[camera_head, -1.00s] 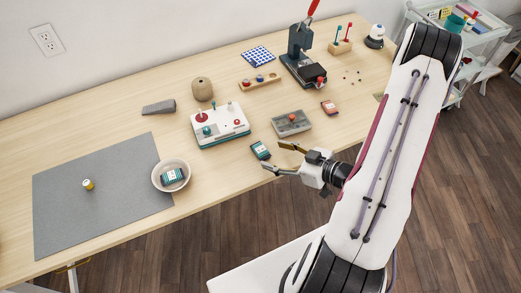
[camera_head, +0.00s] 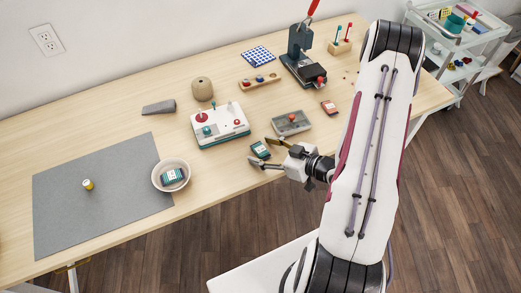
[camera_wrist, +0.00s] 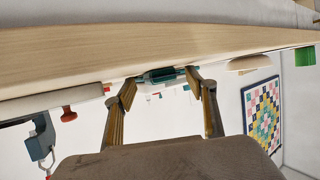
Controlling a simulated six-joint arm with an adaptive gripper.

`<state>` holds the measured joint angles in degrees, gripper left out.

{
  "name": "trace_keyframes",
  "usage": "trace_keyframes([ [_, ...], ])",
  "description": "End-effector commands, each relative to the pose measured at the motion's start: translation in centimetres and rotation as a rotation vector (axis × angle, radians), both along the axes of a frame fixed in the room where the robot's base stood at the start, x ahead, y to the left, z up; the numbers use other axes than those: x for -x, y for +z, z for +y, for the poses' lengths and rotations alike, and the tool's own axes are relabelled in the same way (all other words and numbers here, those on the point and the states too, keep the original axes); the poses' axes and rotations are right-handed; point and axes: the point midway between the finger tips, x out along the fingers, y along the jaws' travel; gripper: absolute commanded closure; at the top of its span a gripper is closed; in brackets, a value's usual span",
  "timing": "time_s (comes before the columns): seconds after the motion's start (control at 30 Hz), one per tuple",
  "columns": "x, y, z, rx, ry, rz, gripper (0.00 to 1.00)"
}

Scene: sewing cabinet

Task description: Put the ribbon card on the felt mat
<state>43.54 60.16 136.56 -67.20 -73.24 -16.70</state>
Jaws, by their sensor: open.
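A small dark teal card with a red end (camera_head: 260,150), which looks like a ribbon card, lies on the table right of the white panel. It also shows in the wrist view as a teal edge-on shape (camera_wrist: 160,75). My gripper (camera_head: 261,152) is open, with its two fingertips on either side of this card; I cannot tell whether they touch it. The grey felt mat (camera_head: 90,215) lies flat at the left.
A yellow spool (camera_head: 88,184) stands on the mat, and the bowl overlaps the mat's right edge. The white panel with knobs (camera_head: 220,130) and a grey compartment box (camera_head: 291,123) stand near the card. Much of the mat is clear.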

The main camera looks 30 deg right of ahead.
Motion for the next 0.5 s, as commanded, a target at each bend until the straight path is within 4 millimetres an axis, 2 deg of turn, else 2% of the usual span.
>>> trace_keyframes([
  [0.33, 0.01, 0.0, 0.0, 0.0, 0.0, 0.0, 0.44],
  [0.4, 0.01, 0.0, 0.0, 0.0, 0.0, 0.0, 0.62],
  [0.5, 0.02, 0.01, 0.0, 0.0, 0.0, 0.0, 0.84],
])
